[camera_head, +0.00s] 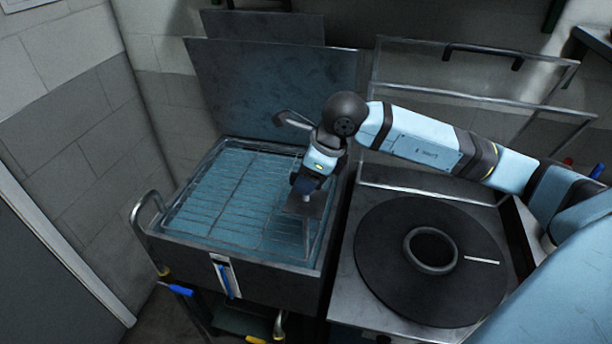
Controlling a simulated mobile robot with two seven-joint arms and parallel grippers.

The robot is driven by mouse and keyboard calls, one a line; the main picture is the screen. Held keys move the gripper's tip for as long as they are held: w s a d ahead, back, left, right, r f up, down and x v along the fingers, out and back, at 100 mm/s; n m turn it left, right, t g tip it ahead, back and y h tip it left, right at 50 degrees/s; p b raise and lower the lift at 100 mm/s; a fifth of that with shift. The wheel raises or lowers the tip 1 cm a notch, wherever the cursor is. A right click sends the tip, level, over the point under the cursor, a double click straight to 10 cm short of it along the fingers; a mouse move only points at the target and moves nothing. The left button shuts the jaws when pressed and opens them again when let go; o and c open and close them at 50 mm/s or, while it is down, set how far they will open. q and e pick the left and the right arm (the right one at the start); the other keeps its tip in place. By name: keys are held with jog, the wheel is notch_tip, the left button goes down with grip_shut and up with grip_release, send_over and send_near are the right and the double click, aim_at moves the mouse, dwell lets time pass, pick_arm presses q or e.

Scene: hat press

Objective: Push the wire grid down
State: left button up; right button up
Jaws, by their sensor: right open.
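The wire grid (215,196) lies level across the top of a metal basin (245,266), just inside its rim. My right gripper (305,210) hangs over the right part of the grid, pointing down, with its arm coming in from the right. Its fingers are small and dark against the grid. It holds nothing that I can see, and I cannot tell whether it touches the wires. The gripper and wrist hide part of the grid's right side. My left gripper is not in view.
A raised lid (270,85) stands behind the basin. A curved metal handle (148,205) sticks out at its left corner. To the right, a dark round disc with a ring (395,285) lies on a metal counter (345,300). A wall stands close on the left.

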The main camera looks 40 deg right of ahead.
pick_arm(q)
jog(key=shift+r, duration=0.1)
pick_arm(e)
jog(key=shift+w+a+f, duration=0.15)
jog(key=shift+w+f, duration=0.05)
jog(key=shift+f, duration=0.45)
grip_shut()
jog(key=b, duration=0.9)
send_over(306, 257)
notch_tip(306, 257, down, 9)
jog(key=f+b, duration=0.3)
jog(key=f, duration=0.1)
jog(key=f+b, duration=0.3)
jog(key=f, duration=0.1)
jog(key=f+b, duration=0.3)
jog(key=f, duration=0.1)
jog(key=shift+w+d+f+b, duration=0.15)
jog(key=shift+w+d+b, duration=0.1)
jog(key=shift+b, duration=0.15)
jog(key=shift+f+b, duration=0.4)
jog(key=shift+f, duration=0.1)
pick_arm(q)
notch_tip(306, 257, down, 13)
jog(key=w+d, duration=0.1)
pick_arm(e)
jog(key=shift+a, duration=0.1)
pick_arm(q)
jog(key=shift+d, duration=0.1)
pick_arm(e)
jog(key=shift+f, duration=0.15)
